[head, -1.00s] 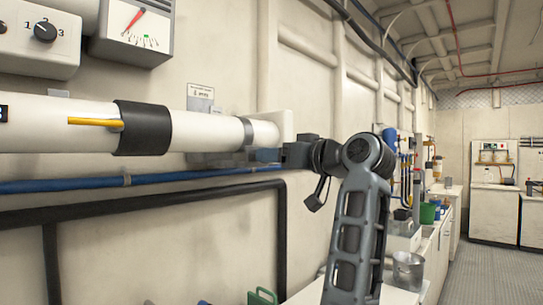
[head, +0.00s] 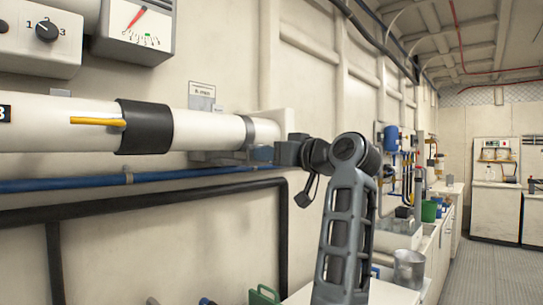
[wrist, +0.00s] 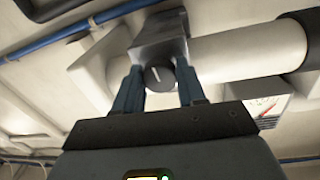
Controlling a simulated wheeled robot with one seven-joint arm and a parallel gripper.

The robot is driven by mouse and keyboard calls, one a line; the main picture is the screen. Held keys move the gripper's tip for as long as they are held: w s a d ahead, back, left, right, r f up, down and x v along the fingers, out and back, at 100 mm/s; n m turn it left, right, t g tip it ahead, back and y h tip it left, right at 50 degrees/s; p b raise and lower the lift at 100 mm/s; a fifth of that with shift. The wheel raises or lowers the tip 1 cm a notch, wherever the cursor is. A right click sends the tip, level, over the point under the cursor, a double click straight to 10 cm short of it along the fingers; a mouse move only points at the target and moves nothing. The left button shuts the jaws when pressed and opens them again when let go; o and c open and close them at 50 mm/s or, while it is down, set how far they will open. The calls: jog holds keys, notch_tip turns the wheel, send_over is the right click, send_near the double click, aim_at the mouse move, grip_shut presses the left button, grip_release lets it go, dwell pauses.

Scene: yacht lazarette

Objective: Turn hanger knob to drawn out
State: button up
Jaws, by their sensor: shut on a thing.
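The hanger knob (wrist: 158,78) is a dark round knob with a white pointer line, on the underside of a grey metal block (wrist: 160,42) by the white pipe. In the wrist view the pointer line points up and slightly left. My gripper (wrist: 160,90) has its two blue fingers on either side of the knob, shut on it. In the head view my gripper (head: 264,154) is at the pipe's right end, just below it; the knob itself is hidden there. Any markings around the knob are not readable.
The white pipe (head: 205,130) with a black band and yellow lever (head: 98,122) runs along the wall. A blue pipe (head: 75,183) and a dark rail (head: 150,196) run below. A gauge box (head: 136,28) hangs above left. The aisle floor (head: 485,270) at right is clear.

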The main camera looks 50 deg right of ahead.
jog(key=shift+c, duration=1.2)
jog(key=shift+r, duration=0.1)
jog(key=shift+m+p, duration=0.4)
jog(key=shift+p, duration=0.15)
jog(key=o, duration=1.1)
jog(key=shift+c, duration=0.2)
jog(key=shift+s, duration=0.15)
jog(key=s+b, duration=0.1)
jog(key=s, duration=0.6)
jog(key=shift+s+a, duration=0.15)
jog(key=shift+s, duration=0.15)
